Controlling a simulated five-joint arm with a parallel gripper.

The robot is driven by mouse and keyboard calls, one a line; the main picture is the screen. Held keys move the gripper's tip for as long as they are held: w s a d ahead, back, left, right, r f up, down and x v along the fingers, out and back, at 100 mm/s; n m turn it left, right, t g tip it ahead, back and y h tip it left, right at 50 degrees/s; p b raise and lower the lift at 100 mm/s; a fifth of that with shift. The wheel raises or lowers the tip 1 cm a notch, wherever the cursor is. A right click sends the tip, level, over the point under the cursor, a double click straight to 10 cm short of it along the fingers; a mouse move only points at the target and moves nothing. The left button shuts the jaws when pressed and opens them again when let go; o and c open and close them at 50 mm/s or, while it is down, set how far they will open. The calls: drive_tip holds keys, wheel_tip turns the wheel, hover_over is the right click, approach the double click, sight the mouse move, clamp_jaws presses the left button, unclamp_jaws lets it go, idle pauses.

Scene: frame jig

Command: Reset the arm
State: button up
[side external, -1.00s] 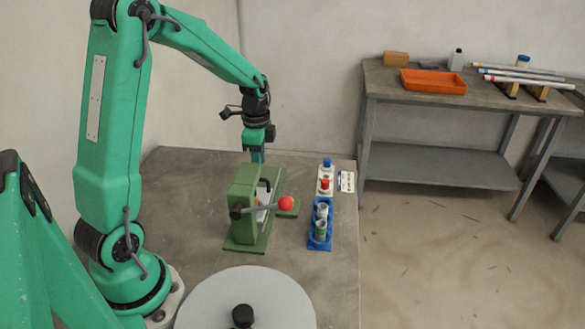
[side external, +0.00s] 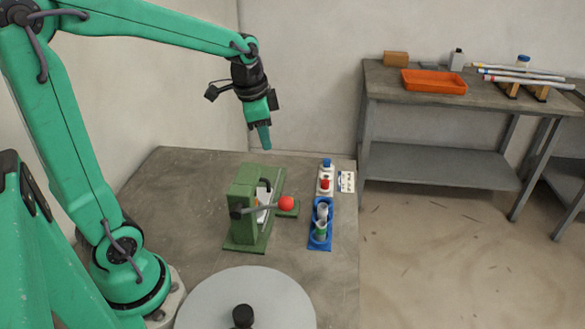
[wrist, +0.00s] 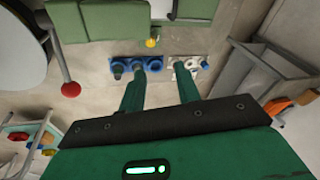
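My gripper (side external: 265,146) hangs in the air above the back of the grey table (side external: 190,190), clear of everything. In the wrist view its two green fingers (wrist: 160,70) stand apart with nothing held between them. Below and in front of it is the green frame jig (side external: 245,205), with a lever ending in a red ball (side external: 286,203). The jig also shows at the top of the wrist view (wrist: 100,20).
A blue holder (side external: 319,243) with small cups stands right of the jig. A round grey disc (side external: 275,295) lies in front. A bench with an orange tray (side external: 433,81) stands apart at right.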

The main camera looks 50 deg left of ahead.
drive_tip(key=s+d+r+n+t, duration=0.2)
drive_tip(key=s+d+n, duration=0.3)
drive_tip(key=s, duration=0.8)
drive_tip(key=shift+s+d+r+n+t+h, duration=0.25)
drive_tip(key=shift+d+r+t, duration=0.2)
drive_tip(key=shift+d, duration=1.2)
